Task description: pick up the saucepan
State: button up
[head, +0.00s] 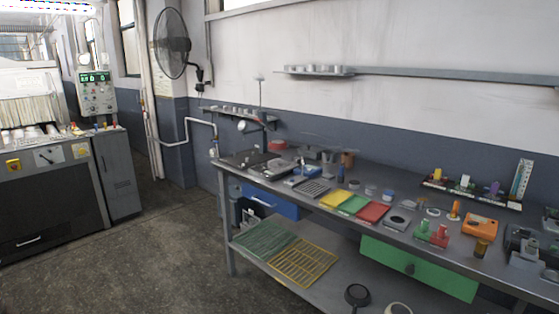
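A dark round thing with a short handle (357,294) sits at the bottom edge of the head view, on the lower shelf of the workbench. It looks like a small pan and may be the saucepan, but it is too small to be sure. Its handle points down towards the picture's bottom edge. My gripper is not in view, so how it stands to the pan does not show.
The workbench top (402,205) is crowded with small items and yellow, green and red trays (372,212). A green drawer (418,268) overhangs the lower shelf (325,285). Wire racks (304,262) lie on that shelf. A pale ring (398,308) is right of the pan. Floor (165,235) at left is clear.

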aim_at(330, 156)
jog(key=i+j+z, duration=0.25)
jog(key=i+z, duration=0.15)
jog(key=i, duration=0.2)
jog(key=i+j+z, duration=0.35)
jog(key=i, duration=0.25)
jog(key=i+j+z, duration=0.4)
jog(key=i+j, duration=0.15)
jog(key=i+j+z, duration=0.4)
jog(key=j, duration=0.4)
